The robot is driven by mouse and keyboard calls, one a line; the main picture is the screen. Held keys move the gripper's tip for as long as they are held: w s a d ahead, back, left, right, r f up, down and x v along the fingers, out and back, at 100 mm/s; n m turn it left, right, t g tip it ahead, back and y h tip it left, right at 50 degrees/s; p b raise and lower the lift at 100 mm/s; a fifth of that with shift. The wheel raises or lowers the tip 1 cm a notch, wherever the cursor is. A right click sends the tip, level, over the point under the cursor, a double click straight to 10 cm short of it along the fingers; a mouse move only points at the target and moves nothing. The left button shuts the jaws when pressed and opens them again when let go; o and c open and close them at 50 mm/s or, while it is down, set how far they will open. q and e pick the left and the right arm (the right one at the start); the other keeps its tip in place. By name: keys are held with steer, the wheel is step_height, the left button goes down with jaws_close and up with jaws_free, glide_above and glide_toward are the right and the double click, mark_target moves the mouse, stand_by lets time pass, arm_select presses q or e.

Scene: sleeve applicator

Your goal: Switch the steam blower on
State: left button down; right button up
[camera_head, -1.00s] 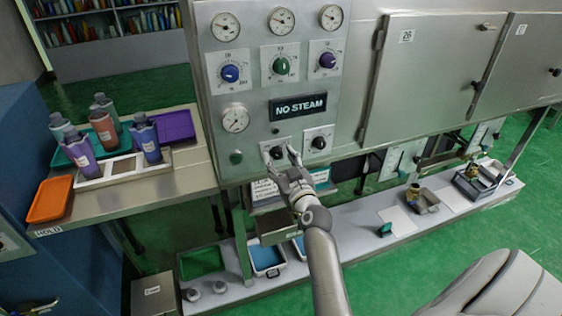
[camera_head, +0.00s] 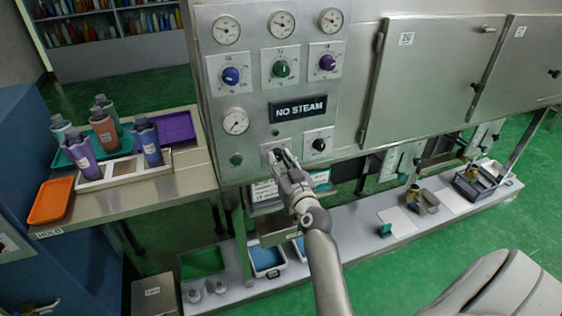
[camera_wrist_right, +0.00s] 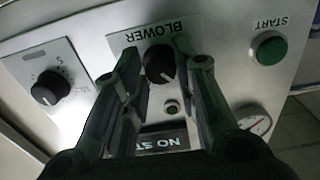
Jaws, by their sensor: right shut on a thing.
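The black blower knob (camera_wrist_right: 158,66) sits on a plate labelled BLOWER in the right wrist view, which shows the panel upside down. My right gripper (camera_head: 281,156) is at the lower part of the grey control panel (camera_head: 264,185) in the head view. Its two fingers are shut on the blower knob, one on each side. The fingers hide most of the knob in the head view. A display (camera_head: 298,108) above it reads NO STEAM. My left gripper is not in view.
A second black knob (camera_head: 319,144) sits close beside the blower knob. The green START button (camera_wrist_right: 271,48) is on the other side. Dials and coloured knobs fill the panel above. A side table (camera_head: 150,193) with bottles and trays stands at the left.

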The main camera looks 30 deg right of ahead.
steer(key=m+p, duration=0.1)
steer(key=m, duration=0.2)
steer(key=shift+r+m, duration=0.1)
steer(key=shift+m, duration=0.2)
steer(key=m+p, duration=0.1)
steer(key=m, duration=0.3)
steer(key=shift+m+p, duration=0.3)
steer(key=shift+p, duration=0.1)
steer(key=m+p, duration=0.1)
steer(key=m, duration=0.3)
steer(key=shift+a+m+p, duration=0.1)
steer(key=shift+m+p, duration=0.2)
steer(key=shift+m, duration=1.8)
steer(key=o, duration=1)
